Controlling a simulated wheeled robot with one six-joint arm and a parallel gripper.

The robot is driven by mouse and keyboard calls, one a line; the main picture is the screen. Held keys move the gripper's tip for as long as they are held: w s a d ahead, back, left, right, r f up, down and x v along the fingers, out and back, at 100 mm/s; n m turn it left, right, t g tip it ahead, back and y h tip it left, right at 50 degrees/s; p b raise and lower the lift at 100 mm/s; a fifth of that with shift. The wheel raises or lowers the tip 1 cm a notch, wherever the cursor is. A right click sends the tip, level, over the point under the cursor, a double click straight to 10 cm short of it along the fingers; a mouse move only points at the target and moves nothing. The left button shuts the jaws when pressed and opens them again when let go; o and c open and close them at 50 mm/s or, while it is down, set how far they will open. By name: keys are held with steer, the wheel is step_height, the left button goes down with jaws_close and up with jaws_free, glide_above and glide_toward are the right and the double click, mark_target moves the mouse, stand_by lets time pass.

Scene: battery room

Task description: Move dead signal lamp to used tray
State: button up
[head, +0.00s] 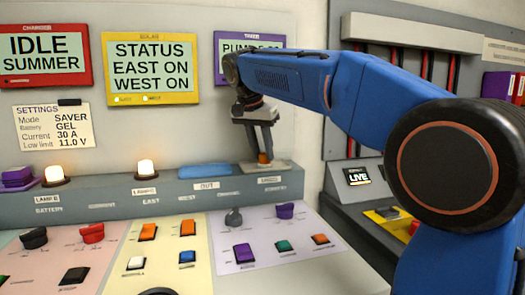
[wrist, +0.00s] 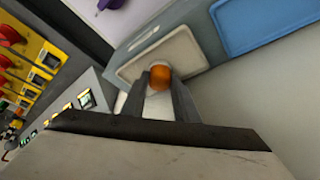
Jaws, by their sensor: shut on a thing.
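My gripper (head: 264,155) points down at the right part of the grey ledge, with its fingers shut on a small orange lamp (head: 263,158). In the wrist view the lamp (wrist: 160,77) shows between the fingertips. A beige tray (head: 283,167) lies on the ledge right below the gripper, behind a label that seems to read USED. In the wrist view the lamp overlaps the edge of this tray (wrist: 180,50). I cannot tell whether the lamp touches the tray.
A blue tray (head: 205,170) lies to the left, behind a label reading OUT. Two lit lamps, one at far left (head: 55,174) and one farther right (head: 145,168), stand on the ledge. A sloped panel (head: 185,270) with knobs and switches lies in front. Purple blocks (head: 18,177) sit at far left.

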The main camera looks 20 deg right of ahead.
steer(key=shift+f, duration=0.1)
steer(key=o, duration=1.1)
steer(key=shift+c, duration=0.2)
steer(key=v, duration=1.2)
steer(key=shift+s, duration=0.1)
